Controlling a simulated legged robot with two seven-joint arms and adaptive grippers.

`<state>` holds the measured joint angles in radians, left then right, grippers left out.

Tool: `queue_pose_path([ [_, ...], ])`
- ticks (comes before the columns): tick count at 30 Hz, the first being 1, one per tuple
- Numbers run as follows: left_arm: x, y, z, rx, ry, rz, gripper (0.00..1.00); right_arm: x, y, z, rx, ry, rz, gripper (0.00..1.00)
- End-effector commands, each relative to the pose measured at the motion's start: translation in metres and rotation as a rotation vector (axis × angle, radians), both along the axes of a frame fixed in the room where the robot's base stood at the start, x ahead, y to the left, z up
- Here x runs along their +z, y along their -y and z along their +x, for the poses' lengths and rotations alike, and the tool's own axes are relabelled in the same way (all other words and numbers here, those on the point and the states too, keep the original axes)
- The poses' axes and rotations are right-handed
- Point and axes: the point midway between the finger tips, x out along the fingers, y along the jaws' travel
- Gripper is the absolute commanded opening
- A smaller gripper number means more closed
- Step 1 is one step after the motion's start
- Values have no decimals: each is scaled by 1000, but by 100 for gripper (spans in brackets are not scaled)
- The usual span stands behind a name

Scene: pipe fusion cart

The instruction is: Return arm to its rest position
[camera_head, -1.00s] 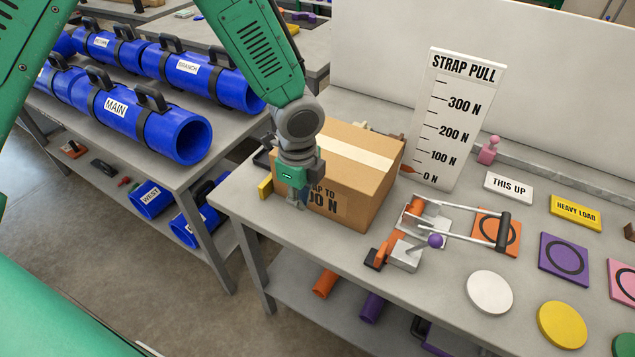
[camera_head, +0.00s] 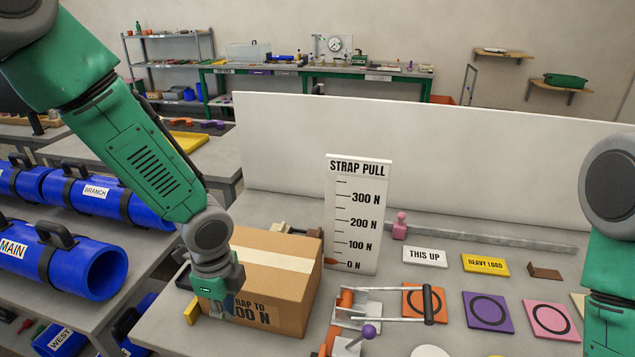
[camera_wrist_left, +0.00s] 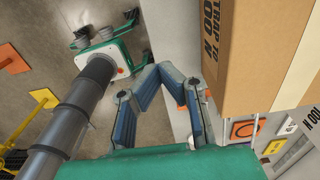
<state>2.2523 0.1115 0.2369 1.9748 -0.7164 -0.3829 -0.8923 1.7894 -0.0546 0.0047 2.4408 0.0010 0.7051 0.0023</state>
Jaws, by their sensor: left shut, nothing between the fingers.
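My left arm comes in from the left in the head view. Its gripper (camera_head: 226,302) points down in front of the label side of a cardboard box (camera_head: 295,285) and hides part of the label. In the left wrist view the fingers (camera_wrist_left: 160,72) are closed together with nothing between them. The box (camera_wrist_left: 250,60) stands to their right, apart from them in that view. My right arm (camera_head: 612,270) shows at the right edge of the head view. Its gripper is out of the picture.
The strap pull scale (camera_head: 357,215) stands behind the box. A metal lever device (camera_head: 375,312) with a dark handle is to the box's right, near an orange tile (camera_head: 424,304) and a purple tile (camera_head: 487,311). Blue pipes (camera_head: 95,270) lie on the left bench. A white panel (camera_head: 430,150) stands behind.

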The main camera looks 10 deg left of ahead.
Motion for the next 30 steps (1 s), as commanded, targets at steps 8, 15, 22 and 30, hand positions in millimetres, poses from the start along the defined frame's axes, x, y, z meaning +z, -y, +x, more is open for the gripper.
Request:
queue_pose_path([
  [8,-137,17,-78,426,-97,-113,0,-68,0,0,0,0,0,40],
  [15,-273,-1,-177,1115,-112,-108,0,-147,0,-1,0,-1,0,40],
  [22,-325,-38,-227,1508,0,-43,0,-186,0,-1,0,0,0,40],
  [30,-327,-48,-235,1590,42,-31,0,-188,0,-1,0,0,0,40],
])
